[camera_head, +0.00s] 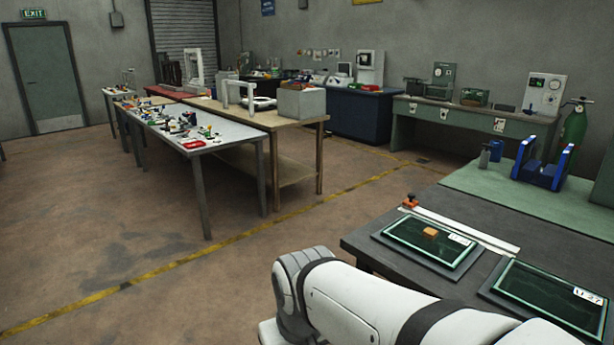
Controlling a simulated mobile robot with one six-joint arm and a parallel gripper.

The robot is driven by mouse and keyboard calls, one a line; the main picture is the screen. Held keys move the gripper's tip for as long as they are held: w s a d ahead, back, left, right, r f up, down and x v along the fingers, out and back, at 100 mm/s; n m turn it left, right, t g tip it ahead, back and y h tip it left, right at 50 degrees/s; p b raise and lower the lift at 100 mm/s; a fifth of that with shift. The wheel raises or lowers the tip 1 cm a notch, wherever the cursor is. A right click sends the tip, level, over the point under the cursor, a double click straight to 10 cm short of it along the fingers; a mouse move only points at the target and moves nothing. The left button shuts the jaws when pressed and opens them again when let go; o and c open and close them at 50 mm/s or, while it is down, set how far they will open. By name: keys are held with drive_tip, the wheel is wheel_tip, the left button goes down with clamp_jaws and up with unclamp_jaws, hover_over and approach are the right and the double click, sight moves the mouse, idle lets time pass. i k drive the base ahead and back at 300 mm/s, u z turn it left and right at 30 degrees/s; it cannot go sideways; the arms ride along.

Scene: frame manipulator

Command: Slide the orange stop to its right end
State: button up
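The orange stop (410,201) is a small orange piece at the far-left end of a thin white rail (470,232). The rail lies along the dark table (480,205), behind the framed dark green panels, and runs down to the right. The right part of the rail is bare. My white arm crosses the lower part of the picture, in front of the table. My gripper is out of view, so its state does not show.
An orange block (430,232) lies on the left framed panel (415,257). A second framed panel (550,292) is at the right. A blue fixture (540,170) and a blue cylinder (496,150) stand behind the rail. Open floor lies left of the table.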

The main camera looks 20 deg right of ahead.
sight(409, 202)
drive_tip(key=z, duration=0.4)
drive_tip(key=i, duration=1.35)
drive_tip(key=z, duration=1)
drive_tip(key=i, duration=0.35)
drive_tip(key=z, duration=0.25)
drive_tip(key=k, duration=0.75)
drive_tip(key=z, duration=0.2)
drive_tip(key=i, duration=0.75)
